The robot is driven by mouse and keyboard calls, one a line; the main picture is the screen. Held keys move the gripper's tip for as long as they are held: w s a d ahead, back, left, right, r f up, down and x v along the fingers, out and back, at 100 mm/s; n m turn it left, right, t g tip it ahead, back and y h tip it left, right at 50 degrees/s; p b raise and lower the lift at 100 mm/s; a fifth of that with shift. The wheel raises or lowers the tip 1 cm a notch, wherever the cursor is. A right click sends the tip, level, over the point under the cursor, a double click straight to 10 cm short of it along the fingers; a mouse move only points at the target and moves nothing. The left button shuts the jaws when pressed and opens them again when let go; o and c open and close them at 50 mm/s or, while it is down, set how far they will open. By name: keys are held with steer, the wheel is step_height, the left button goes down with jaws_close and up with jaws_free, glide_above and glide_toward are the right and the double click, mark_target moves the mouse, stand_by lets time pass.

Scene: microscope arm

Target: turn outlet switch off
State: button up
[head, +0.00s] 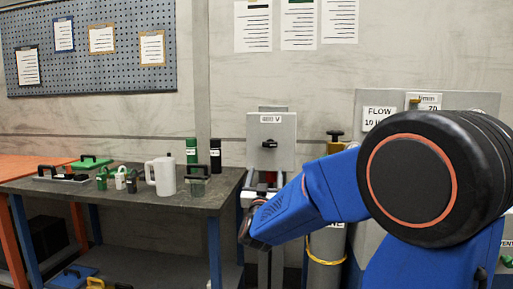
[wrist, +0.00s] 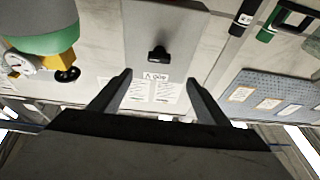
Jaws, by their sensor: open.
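A grey wall box (head: 284,152) with a white label that seems to read "480 V" stands right of the workbench in the head view. A black switch (head: 269,143) sticks out of its front. The wrist view is upside down and shows the same box (wrist: 190,28) and switch (wrist: 158,53), with the label (wrist: 156,77) below the switch there. My gripper (wrist: 158,76) is open and empty. In the wrist view its fingers point toward the box, and the switch appears just beyond and between the fingertips. No contact shows.
A dark workbench (head: 120,192) at left holds a white jug (head: 163,176), green and black bottles, and small containers. A grey gas cylinder (head: 326,243) with a yellow ring stands right of the box, partly behind my arm. A pegboard (head: 85,65) hangs on the wall.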

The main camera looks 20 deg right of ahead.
mark_target(270, 146)
steer(key=shift+h, duration=0.3)
steer(key=x, duration=1.7)
steer(key=shift+w+r, duration=0.25)
steer(key=shift+w, duration=0.1)
steer(key=c, duration=1.1)
